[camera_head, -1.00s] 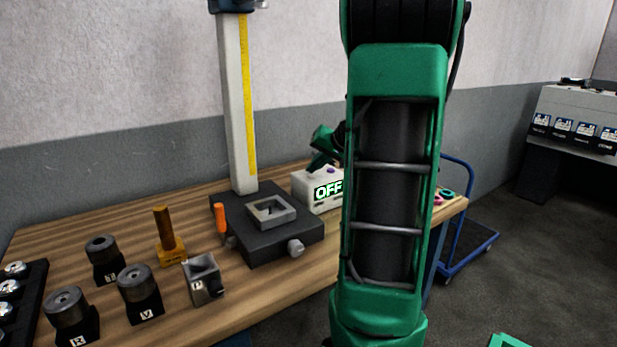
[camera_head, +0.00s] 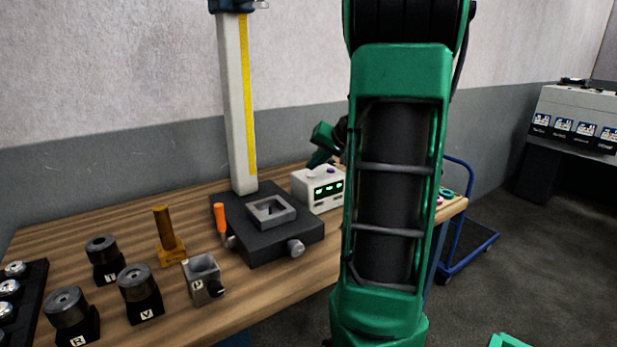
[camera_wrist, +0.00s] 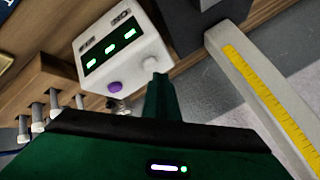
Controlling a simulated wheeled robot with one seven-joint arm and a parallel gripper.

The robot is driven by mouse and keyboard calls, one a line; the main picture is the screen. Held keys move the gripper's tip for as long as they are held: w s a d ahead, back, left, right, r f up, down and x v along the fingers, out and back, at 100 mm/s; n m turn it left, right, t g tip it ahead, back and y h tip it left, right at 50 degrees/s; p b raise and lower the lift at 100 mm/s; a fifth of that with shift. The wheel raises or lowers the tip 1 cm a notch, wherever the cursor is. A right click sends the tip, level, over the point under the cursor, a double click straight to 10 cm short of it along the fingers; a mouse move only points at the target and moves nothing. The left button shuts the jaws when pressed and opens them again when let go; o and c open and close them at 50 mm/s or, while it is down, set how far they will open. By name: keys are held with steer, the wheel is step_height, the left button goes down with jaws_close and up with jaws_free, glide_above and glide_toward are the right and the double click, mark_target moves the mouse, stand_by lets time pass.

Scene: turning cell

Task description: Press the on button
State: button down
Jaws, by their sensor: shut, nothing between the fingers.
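The white control box (camera_head: 322,206) stands on the bench beside the dark stand base; its right end is hidden by my arm. It also shows in the wrist view (camera_wrist: 147,59). Its dark display (camera_wrist: 112,48) shows three lit green marks. A purple button (camera_wrist: 115,88) and a pale button (camera_wrist: 149,63) sit on the box's top. My gripper (camera_head: 312,166) is shut and empty just above the box. In the wrist view its fingertips (camera_wrist: 160,77) are close to the pale button; I cannot tell whether they touch it.
The dark stand base (camera_head: 268,241) with its tall scale column (camera_head: 237,120) is left of the box. Several dark cylinders, an orange-brown post (camera_head: 165,232) and a grey block (camera_head: 203,279) stand on the wooden bench. A blue cart (camera_head: 470,250) is behind at right.

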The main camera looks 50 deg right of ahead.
steer(key=shift+r, duration=0.2)
steer(key=shift+r, duration=2.4)
steer(key=s+a+f+g, duration=0.1)
steer(key=s+a+f, duration=0.1)
steer(key=s+a, duration=0.1)
steer(key=s+a+f+n+g, duration=0.1)
steer(key=s+a+f, duration=0.2)
steer(key=a, duration=0.3)
steer(key=s+a+f+n+g+y, duration=0.1)
steer(key=s+a+f+g, duration=0.1)
steer(key=a, duration=0.3)
steer(key=shift+s+a+f, duration=0.25)
steer(key=shift+s+f, duration=0.2)
steer(key=shift+s, duration=0.15)
steer(key=s+a+f+n+g, duration=0.1)
steer(key=s+a+f+g, duration=0.1)
steer(key=s+a, duration=0.3)
steer(key=s+a+f+n+g, duration=0.1)
steer(key=s+a+f+g, duration=0.2)
steer(key=s, duration=0.9)
steer(key=shift+a+f, duration=0.9)
steer(key=shift+a, duration=0.15)
